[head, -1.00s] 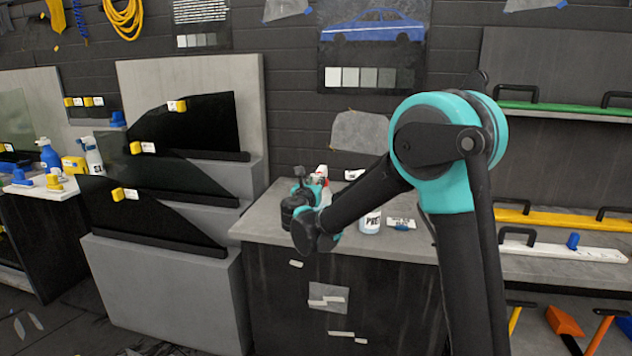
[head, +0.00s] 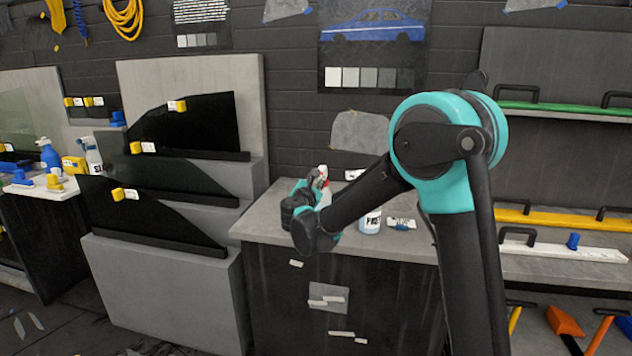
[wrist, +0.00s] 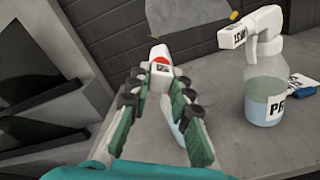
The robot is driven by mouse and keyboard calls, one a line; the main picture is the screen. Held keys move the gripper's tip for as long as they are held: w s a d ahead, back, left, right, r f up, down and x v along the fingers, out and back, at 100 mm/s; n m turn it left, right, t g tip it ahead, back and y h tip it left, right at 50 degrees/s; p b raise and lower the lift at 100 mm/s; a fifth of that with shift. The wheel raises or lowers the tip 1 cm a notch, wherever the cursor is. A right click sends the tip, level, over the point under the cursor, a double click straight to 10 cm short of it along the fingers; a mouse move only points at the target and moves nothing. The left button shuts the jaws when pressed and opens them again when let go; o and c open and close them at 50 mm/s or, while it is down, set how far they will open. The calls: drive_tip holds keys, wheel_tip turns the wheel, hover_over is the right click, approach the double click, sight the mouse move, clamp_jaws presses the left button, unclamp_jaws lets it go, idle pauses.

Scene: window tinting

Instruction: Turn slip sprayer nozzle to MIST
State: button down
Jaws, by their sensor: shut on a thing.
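A sprayer with a white head (wrist: 153,51) and a red nozzle (wrist: 160,62) stands on the grey bench, between my fingers in the wrist view. A small white label with dark marks sits by the red part; I cannot read it. Its pale blue bottle (wrist: 176,122) shows partly between the fingers. My gripper (wrist: 160,78) is shut on the nozzle end of the head. In the head view the sprayer's red and white top (head: 323,172) shows just behind my gripper (head: 308,187); most of the bottle is hidden there by my arm.
A second sprayer (wrist: 267,92), with a white head and a label starting "PR", stands to the right on the bench (head: 262,222). A blue and white item (head: 402,223) lies beside it. Dark glass panels (head: 185,128) on grey stands are to the left.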

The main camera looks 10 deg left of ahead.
drive_tip(key=m, duration=1.1)
idle(0.5)
drive_tip(key=c, duration=1.4)
unclamp_jaws()
drive_tip(key=shift+o, duration=0.2)
drive_tip(key=shift+s, duration=0.1)
drive_tip(key=s, duration=1.1)
drive_tip(key=shift+s+a, duration=0.25)
drive_tip(key=shift+s, duration=0.15)
